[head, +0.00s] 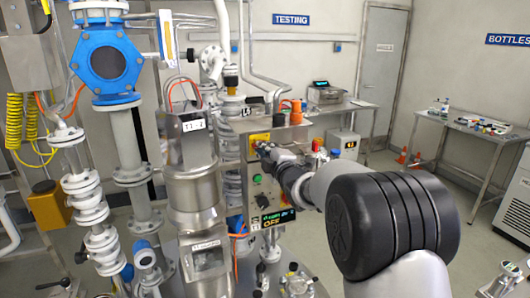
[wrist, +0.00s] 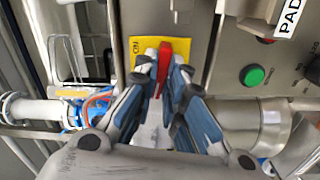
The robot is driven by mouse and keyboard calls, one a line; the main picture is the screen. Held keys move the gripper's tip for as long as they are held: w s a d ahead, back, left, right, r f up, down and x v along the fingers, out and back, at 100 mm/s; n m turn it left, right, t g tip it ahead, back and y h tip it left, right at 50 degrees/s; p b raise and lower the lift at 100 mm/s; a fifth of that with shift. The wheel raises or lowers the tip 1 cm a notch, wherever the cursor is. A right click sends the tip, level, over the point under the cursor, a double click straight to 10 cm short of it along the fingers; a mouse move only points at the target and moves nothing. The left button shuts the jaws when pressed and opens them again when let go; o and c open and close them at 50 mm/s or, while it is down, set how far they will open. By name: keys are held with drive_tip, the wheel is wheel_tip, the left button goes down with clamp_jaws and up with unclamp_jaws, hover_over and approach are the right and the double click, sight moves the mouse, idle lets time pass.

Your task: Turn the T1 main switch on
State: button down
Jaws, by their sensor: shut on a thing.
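The main switch has a yellow plate (wrist: 184,46) marked ON at its left side in the wrist view, with a red handle (wrist: 165,52) in front of it. The handle stands roughly upright in that view. My gripper (wrist: 162,75) is shut on the red handle, with one finger on each side of it. In the head view the yellow plate (head: 259,138) is on the upper front of the grey control cabinet, and my gripper (head: 266,150) reaches it from the right, hiding the handle there.
A green button (wrist: 252,75) sits to the right of the switch in the wrist view. A lit display (head: 277,217) is lower on the cabinet. A steel vessel (head: 192,185) labelled T1 and pipework stand to the left. Side tables (head: 350,107) are behind.

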drive_tip(key=shift+m+p, duration=1.05)
drive_tip(key=shift+m, duration=6.65)
drive_tip(key=c, duration=1.7)
unclamp_jaws()
drive_tip(key=shift+o, duration=0.2)
drive_tip(key=shift+s, duration=0.15)
drive_tip(key=v, duration=1.1)
drive_tip(key=shift+s, duration=0.35)
